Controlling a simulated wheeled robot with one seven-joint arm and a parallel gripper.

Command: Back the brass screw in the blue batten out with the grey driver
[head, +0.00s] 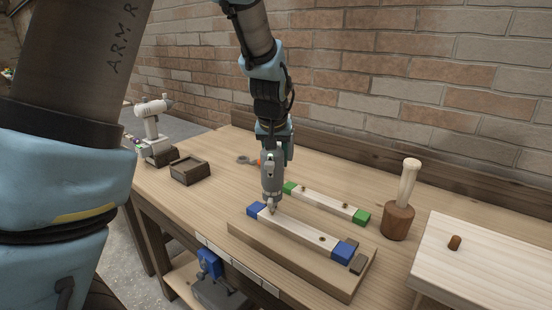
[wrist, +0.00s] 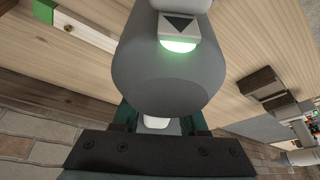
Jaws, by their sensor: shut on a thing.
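My gripper (head: 275,142) is shut on the grey driver (head: 271,172) and holds it upright, bit down. The driver's bit meets the blue batten (head: 297,230), a pale strip with blue ends, near its left blue end; contact with a screw cannot be made out, as the tip covers the spot. A dark round spot (head: 321,238) shows near the batten's right end. In the wrist view the driver (wrist: 160,75) fills the middle, with a green light glowing on it, and hides the bit and the blue batten.
A green-ended batten (head: 325,203) lies just behind. A mallet (head: 398,218) and a pale box with a brown knob (head: 500,262) stand to the right. A dark tray (head: 190,172) and a white drill-shaped tool (head: 151,126) are to the left. A brick wall rises behind the bench.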

